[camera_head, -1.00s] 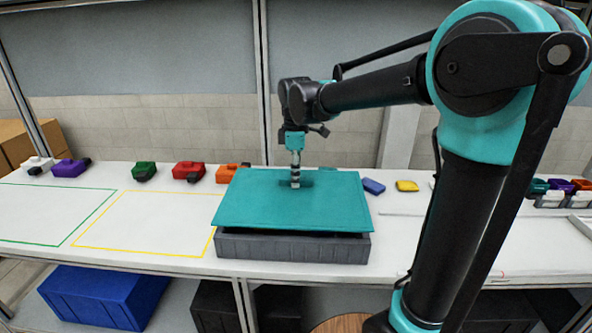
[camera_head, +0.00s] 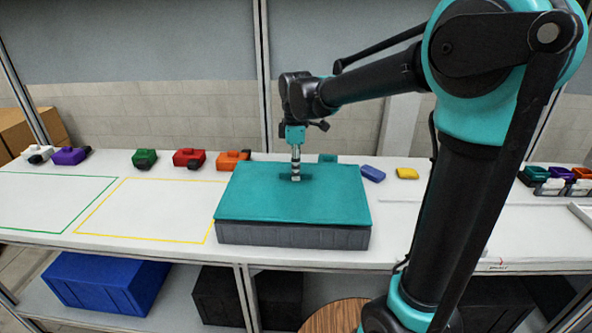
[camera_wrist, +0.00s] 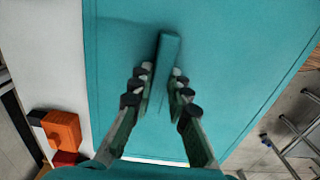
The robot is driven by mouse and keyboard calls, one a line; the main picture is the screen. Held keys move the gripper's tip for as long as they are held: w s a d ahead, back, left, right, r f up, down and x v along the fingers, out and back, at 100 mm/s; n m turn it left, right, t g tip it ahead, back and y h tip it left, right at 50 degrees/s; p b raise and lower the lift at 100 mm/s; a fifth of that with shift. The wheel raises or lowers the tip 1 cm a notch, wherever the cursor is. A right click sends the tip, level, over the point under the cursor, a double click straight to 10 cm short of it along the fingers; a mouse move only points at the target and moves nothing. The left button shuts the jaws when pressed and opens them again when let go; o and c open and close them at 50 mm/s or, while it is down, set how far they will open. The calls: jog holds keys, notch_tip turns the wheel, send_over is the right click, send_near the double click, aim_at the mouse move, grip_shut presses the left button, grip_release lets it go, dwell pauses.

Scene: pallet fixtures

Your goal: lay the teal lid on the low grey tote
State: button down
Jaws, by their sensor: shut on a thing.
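The teal lid (camera_head: 265,196) lies flat over the low grey tote (camera_head: 290,236) on the white bench in the head view. Its front edge sits right along the tote's top, with only the tote's front wall showing below it. Whether the lid is seated all round is hidden. My gripper (camera_head: 296,178) is above the middle of the lid. In the wrist view my gripper (camera_wrist: 158,88) is shut on the upright handle rib of the teal lid (camera_wrist: 115,60), with a finger on each side.
Orange (camera_head: 233,160), red (camera_head: 189,158), green (camera_head: 144,159) and purple (camera_head: 70,156) items stand along the back left. Blue (camera_head: 372,173) and yellow (camera_head: 407,173) blocks lie behind right. The yellow-outlined area (camera_head: 140,210) is clear. A blue bin (camera_head: 105,285) is below.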

jog(key=shift+f, duration=0.7)
dwell(1.0)
jog(key=c, duration=1.4)
grip_release()
jog(key=shift+o, duration=0.2)
notch_tip(320, 180, up, 12)
